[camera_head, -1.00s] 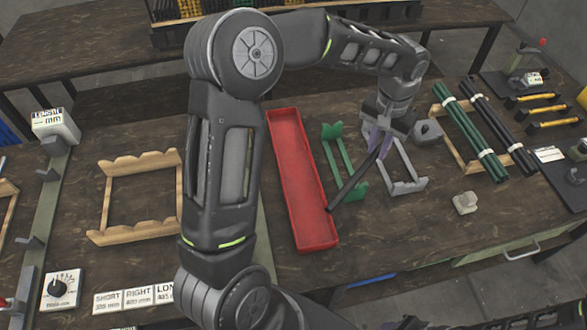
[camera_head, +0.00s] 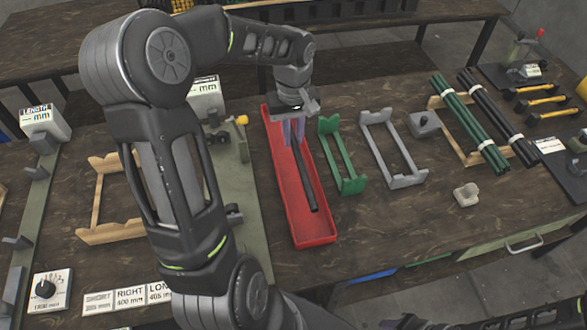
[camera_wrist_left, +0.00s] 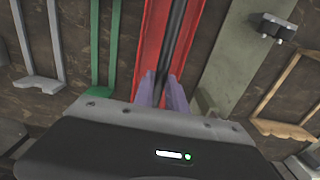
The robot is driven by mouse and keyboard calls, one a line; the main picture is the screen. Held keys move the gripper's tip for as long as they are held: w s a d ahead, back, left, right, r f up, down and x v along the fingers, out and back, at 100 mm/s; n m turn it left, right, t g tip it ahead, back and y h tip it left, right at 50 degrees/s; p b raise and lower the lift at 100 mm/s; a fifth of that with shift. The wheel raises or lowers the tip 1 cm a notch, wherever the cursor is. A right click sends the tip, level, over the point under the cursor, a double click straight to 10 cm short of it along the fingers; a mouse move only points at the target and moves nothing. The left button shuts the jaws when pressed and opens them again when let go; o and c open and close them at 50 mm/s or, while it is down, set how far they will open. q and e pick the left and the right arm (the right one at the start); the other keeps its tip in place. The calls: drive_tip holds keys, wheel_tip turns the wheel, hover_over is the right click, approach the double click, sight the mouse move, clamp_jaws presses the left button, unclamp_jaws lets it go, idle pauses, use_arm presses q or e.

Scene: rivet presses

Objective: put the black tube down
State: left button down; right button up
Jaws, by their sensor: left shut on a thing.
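The black tube (camera_head: 307,185) is held by my left gripper (camera_head: 293,132), which is shut on it near one end. The tube lies lengthwise along the red tray (camera_head: 297,221), over or inside it; I cannot tell whether it touches the tray floor. In the left wrist view, the tube (camera_wrist_left: 176,40) runs away from the purple fingertips (camera_wrist_left: 163,92), between the walls of the red tray (camera_wrist_left: 153,48). My right gripper does not show.
A green cradle (camera_head: 352,184) and a grey cradle (camera_head: 407,180) stand right of the tray. Further right, a wooden rack holds green tubes (camera_head: 468,124) and dark tubes (camera_head: 500,125).

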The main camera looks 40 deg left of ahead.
use_arm(q)
hover_over(293, 168)
drive_tip(key=shift+f+p, duration=0.3)
drive_tip(key=shift+f, duration=2.8)
drive_tip(key=shift+f, duration=1.9)
drive_tip(key=shift+f, duration=0.25)
drive_tip(key=c, duration=1.4)
unclamp_jaws()
drive_tip(key=shift+r, duration=0.15)
drive_tip(key=shift+o, duration=0.2)
